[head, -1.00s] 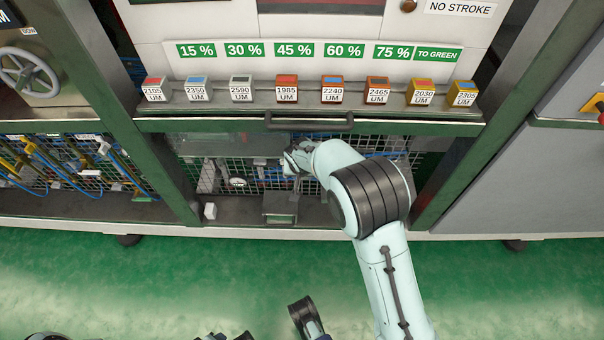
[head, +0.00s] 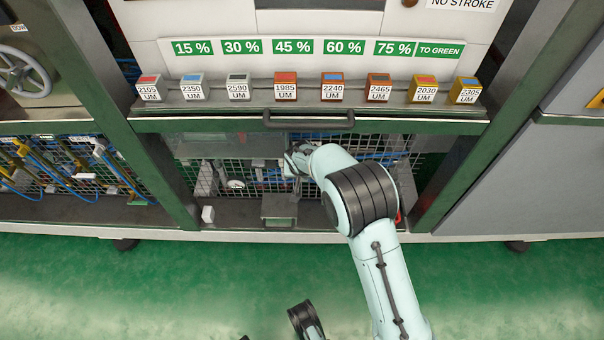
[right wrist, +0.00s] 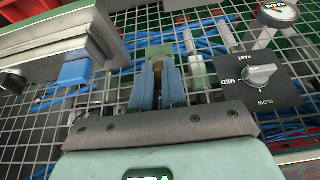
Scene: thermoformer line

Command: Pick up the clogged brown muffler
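In the right wrist view, my right gripper (right wrist: 160,85) points at the wire mesh, its two blue-grey fingers close together. A narrow brown piece (right wrist: 166,63), which may be the clogged muffler, shows between the fingers, mostly hidden by them. I cannot tell whether the fingers press on it. A green block (right wrist: 155,51) sits just beyond the fingertips. In the head view, my right gripper (head: 291,160) is inside the opening under the bench ledge, its fingers small and partly hidden by my arm.
A pale fitting (right wrist: 196,68) and a speed dial panel (right wrist: 260,78) are close right of the fingers. A blue fitting (right wrist: 75,70) is to the left. The ledge with the bar handle (head: 308,121) is above my arm. Several labelled blocks (head: 285,88) line it.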

